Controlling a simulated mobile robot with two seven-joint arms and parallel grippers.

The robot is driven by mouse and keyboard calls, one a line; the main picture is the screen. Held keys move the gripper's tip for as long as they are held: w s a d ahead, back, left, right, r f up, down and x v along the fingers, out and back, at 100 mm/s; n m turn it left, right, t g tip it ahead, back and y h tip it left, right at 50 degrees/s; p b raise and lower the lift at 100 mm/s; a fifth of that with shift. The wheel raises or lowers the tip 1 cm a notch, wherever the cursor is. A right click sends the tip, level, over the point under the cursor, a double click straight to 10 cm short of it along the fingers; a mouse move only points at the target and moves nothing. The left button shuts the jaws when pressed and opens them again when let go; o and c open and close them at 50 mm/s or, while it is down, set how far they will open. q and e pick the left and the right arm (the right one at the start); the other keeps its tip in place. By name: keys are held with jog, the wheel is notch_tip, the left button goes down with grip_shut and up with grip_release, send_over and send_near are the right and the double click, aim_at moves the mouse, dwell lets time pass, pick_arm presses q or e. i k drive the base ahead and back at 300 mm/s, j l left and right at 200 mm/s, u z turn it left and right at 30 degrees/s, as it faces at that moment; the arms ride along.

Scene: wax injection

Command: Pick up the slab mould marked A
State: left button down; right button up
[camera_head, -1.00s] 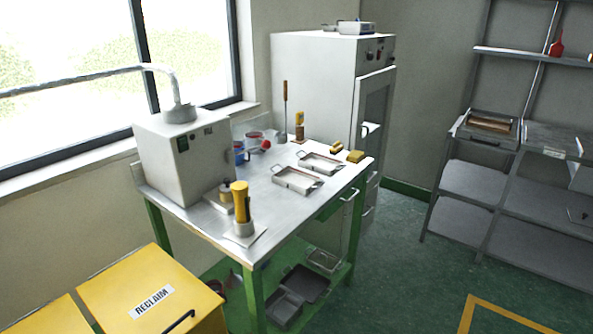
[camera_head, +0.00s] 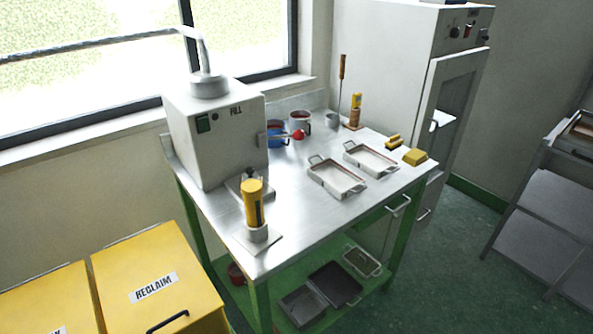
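Two shallow metal slab moulds with end handles lie on the steel bench. The nearer mould (camera_head: 337,179) is left of the farther mould (camera_head: 370,159), and they sit close together with their open sides up. No letter can be read on either, so I cannot tell which is marked A. Another tray-like mould (camera_head: 362,262) with handles lies on the shelf under the bench; its marking cannot be read. Neither of my grippers shows in the head view.
The bench (camera_head: 300,215) carries a FILL machine (camera_head: 215,135), a yellow tool in a stand (camera_head: 254,205), mugs (camera_head: 300,122) and yellow blocks (camera_head: 414,157). RECLAIM bins (camera_head: 160,285) stand front left. A cabinet (camera_head: 400,60) stands behind.

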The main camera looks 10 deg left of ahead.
aim_at(341, 182)
jog(key=i+l+u, duration=0.2)
jog(key=u, duration=0.3)
jog(key=i+l+u, duration=0.15)
jog(key=l+u, duration=0.35)
